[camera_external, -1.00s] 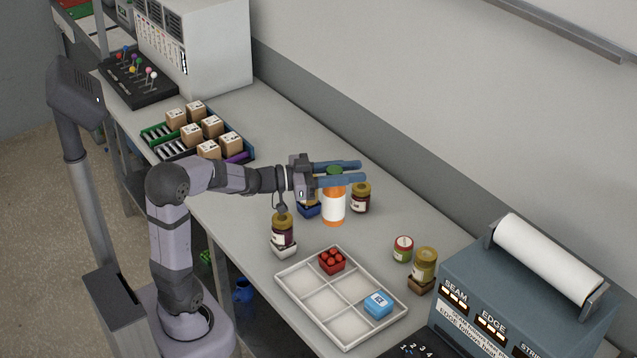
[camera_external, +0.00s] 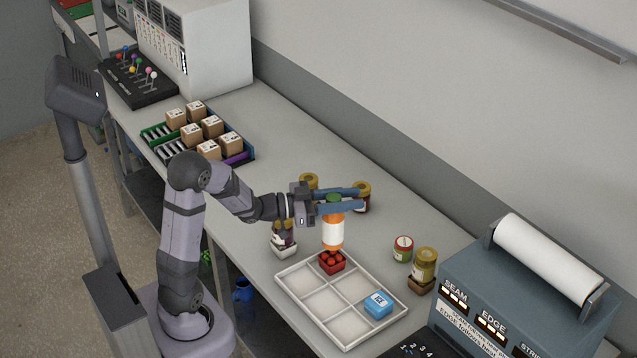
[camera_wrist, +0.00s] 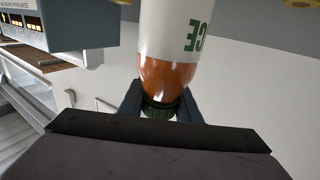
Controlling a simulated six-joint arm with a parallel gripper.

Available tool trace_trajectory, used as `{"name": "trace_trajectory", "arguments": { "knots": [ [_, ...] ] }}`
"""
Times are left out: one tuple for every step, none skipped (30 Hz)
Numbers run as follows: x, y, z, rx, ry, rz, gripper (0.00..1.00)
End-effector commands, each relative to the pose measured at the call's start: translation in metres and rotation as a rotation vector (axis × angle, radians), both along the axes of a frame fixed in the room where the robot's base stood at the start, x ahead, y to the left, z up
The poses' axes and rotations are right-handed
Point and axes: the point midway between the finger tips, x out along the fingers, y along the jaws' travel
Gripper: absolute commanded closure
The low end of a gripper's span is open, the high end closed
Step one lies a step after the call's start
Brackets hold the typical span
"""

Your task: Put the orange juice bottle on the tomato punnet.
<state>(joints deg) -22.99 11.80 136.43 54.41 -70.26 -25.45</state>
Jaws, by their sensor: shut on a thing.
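My gripper (camera_external: 343,199) is shut on the orange juice bottle (camera_external: 333,232) by its green cap. The bottle has a white label and orange juice, and hangs upright. In the wrist view the bottle (camera_wrist: 168,72) sits between the fingers, its cap end toward the gripper. The tomato punnet (camera_external: 331,262) is a small red tub of tomatoes in the back left compartment of the white divided tray (camera_external: 289,284). In the external view the bottle's bottom is right above or at the punnet. I cannot tell whether they touch. The punnet does not clearly show in the wrist view.
A blue box (camera_external: 379,304) lies in the tray's right compartment. Jars stand left of the tray (camera_external: 283,235), behind it (camera_external: 362,196) and to its right (camera_external: 424,266). A small red and green jar (camera_external: 403,248) stands there too. A blue-grey machine (camera_external: 530,290) is at the right.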

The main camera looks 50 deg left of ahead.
Motion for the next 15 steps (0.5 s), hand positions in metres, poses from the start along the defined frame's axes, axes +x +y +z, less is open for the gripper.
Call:
{"name": "trace_trajectory", "arguments": {
  "knots": [
    [0.0, 0.0, 0.001, 0.0, -0.003, 0.0, 1.0],
    [0.0, 0.0, 0.0, 0.0, -0.003, 0.0, 1.0],
    [0.0, 0.0, -0.001, -0.001, -0.002, 0.0, 1.0],
    [0.0, 0.0, -0.004, -0.001, 0.0, 0.0, 1.0],
    [0.0, 0.0, -0.007, -0.002, 0.001, 0.0, 1.0],
    [0.0, 0.0, -0.011, -0.002, 0.002, 0.001, 1.0],
    [0.0, 0.0, -0.015, -0.002, 0.002, 0.001, 1.0],
    [0.0, 0.0, -0.019, -0.003, 0.003, 0.0, 1.0],
    [0.0, 0.0, -0.024, -0.002, 0.002, 0.0, 1.0],
    [0.0, 0.0, -0.027, -0.002, 0.003, 0.0, 1.0],
    [0.0, 0.0, -0.03, -0.002, 0.002, 0.0, 1.0],
    [0.0, 0.0, -0.034, -0.003, 0.001, 0.0, 1.0],
    [0.0, 0.0, -0.036, -0.002, 0.001, 0.0, 1.0],
    [0.0, 0.0, -0.038, -0.001, 0.0, 0.001, 1.0],
    [0.0, 0.0, -0.04, -0.001, 0.0, 0.001, 1.0]
  ]
}}
